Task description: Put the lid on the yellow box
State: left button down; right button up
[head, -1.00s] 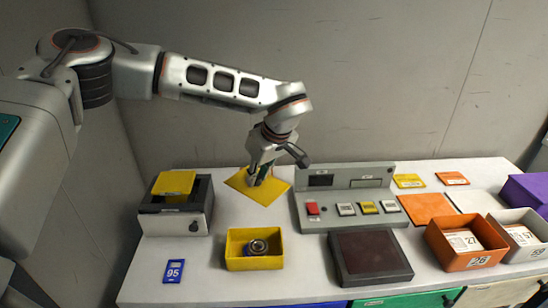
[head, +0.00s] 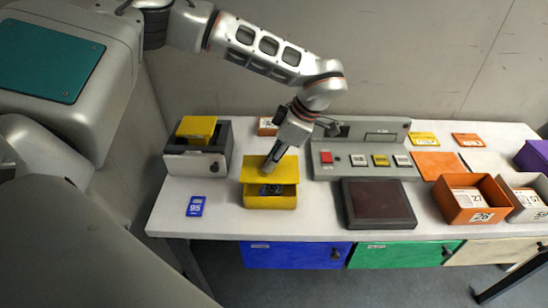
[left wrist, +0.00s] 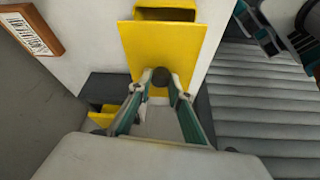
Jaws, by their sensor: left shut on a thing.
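The yellow box (head: 270,203) stands open at the front left of the table, with a dark round part (head: 271,190) inside. My left gripper (head: 269,167) is shut on the dark knob of the yellow lid (head: 256,168). The lid is tilted and lies over the back part of the box, leaving the front of the opening uncovered. I cannot tell whether lid and rim touch. In the left wrist view the knob sits between the fingertips (left wrist: 160,80), the lid (left wrist: 180,45) spreads beyond, and part of the yellow box (left wrist: 165,14) shows past it.
A grey-black device with a yellow block (head: 197,128) stands left of the box. A blue card (head: 195,206) lies front left. A button console (head: 330,170) and dark pad (head: 378,204) stand to the right. An orange bin (head: 452,208) is farther right. An orange-edged card (head: 267,126) lies behind.

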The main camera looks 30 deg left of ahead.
aim_at(276, 169)
pick_arm(q)
notch_tip(276, 169, down, 3)
jog(key=b, duration=0.3)
jog(key=shift+f, duration=1.05)
pick_arm(e)
jog(key=f, duration=0.2)
jog(key=s+f, duration=0.1)
jog(key=f, duration=0.1)
jog(key=shift+f, duration=0.25)
pick_arm(q)
jog(key=shift+p, duration=0.65)
pick_arm(e)
jog(key=shift+w+r, duration=0.25)
jog(key=shift+r, duration=0.65)
pick_arm(q)
jog(key=shift+f+p, duration=0.25)
jog(key=shift+p, duration=0.25)
pick_arm(e)
jog(key=shift+w+r, duration=0.1)
jog(key=shift+r, duration=0.5)
pick_arm(q)
jog(key=c, duration=1.3)
grip_release()
jog(key=shift+r, duration=0.2)
pick_arm(e)
jog(key=shift+r, duration=0.15)
